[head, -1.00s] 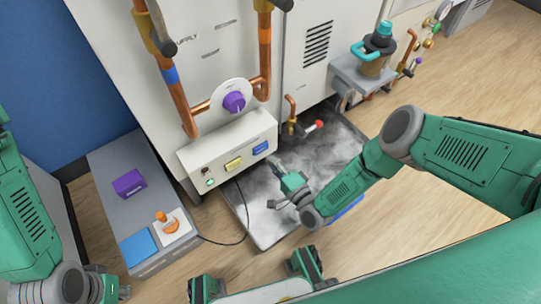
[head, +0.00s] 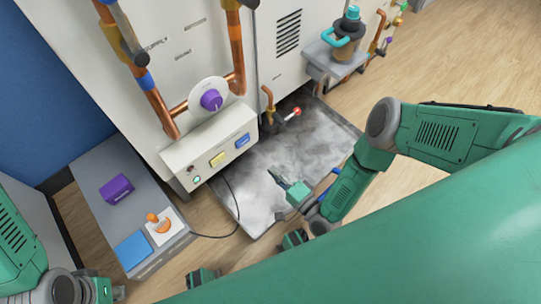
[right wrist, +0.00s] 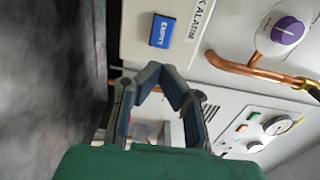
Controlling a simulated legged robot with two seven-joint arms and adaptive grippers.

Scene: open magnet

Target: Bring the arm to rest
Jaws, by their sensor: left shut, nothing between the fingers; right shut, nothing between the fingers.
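My right arm (head: 450,132) reaches in from the right of the head view, bent at the elbow. Its gripper (head: 275,195) hangs over the grey marbled tray in front of the white cabinet, with nothing held. In the right wrist view the gripper (right wrist: 152,72) has its fingertips together and empty, with the cabinet front behind them. My left arm (head: 18,235) is at the lower left edge. Its gripper (head: 118,293) is small and partly cut off at the bottom, near the grey box; nothing shows in it.
The white cabinet (head: 278,78) carries copper pipes, a purple knob (head: 211,100) and a button panel (head: 208,150). A red-tipped valve (head: 294,112) juts over the tray (head: 262,168). Wooden floor is clear at right.

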